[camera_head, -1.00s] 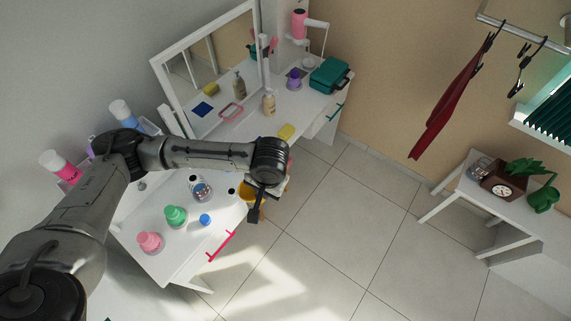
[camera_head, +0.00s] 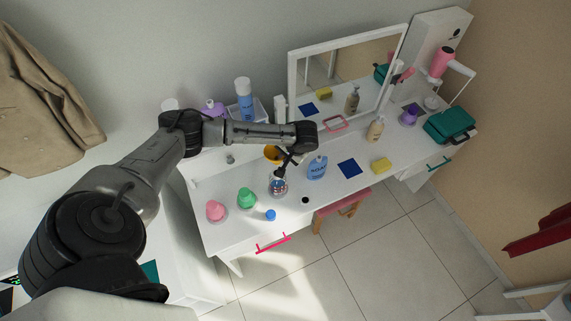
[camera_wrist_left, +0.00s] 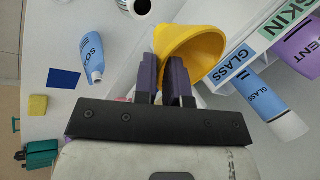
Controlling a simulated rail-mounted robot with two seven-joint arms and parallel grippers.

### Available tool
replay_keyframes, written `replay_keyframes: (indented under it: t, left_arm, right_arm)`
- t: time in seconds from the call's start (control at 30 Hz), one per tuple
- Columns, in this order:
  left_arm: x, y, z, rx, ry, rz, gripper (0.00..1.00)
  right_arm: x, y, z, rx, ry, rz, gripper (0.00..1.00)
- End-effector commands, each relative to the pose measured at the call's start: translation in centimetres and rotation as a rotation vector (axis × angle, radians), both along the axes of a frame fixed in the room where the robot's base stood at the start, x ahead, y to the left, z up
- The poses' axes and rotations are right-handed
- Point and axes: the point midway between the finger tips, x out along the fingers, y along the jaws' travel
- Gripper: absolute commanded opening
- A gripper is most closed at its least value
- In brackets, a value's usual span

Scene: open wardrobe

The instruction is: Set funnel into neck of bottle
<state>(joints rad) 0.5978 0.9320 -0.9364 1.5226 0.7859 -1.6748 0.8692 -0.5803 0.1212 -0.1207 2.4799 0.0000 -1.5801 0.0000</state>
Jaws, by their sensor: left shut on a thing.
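My left gripper (camera_wrist_left: 167,82) is shut on a yellow funnel (camera_wrist_left: 192,47). In the head view the funnel (camera_head: 272,154) shows partly behind my left gripper (camera_head: 283,168), above the white dressing table. Just in front of the gripper stands a small round bottle (camera_head: 278,188) with a patterned label. At the wrist view's top edge is a white container with a dark round opening (camera_wrist_left: 142,6). The funnel is apart from the bottles. My right gripper is out of view.
A pink bottle (camera_head: 215,211), a green bottle (camera_head: 246,199), a blue cap (camera_head: 270,215) and a black cap (camera_head: 305,200) are near the table's front. A blue cloth (camera_head: 350,168) and yellow sponge (camera_head: 381,165) are right. A mirror (camera_head: 340,77) stands behind.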

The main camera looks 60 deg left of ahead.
Motion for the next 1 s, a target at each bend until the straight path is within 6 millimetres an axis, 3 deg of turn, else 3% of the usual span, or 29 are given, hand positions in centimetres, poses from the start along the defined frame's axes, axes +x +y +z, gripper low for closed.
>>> replay_keyframes:
  t: [0.5,0.77,1.0]
  left_arm:
    - [0.0,-0.1,0.0,0.043,0.019,-0.018,0.0]
    - [-0.1,-0.3,0.4,0.045,0.028,-0.03,0.0]
    - [-0.1,-0.2,-2.5,0.045,0.028,-0.029,0.0]
  right_arm:
    - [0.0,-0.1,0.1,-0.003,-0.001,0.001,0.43]
    - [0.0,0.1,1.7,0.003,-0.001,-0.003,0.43]
    - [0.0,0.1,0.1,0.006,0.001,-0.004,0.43]
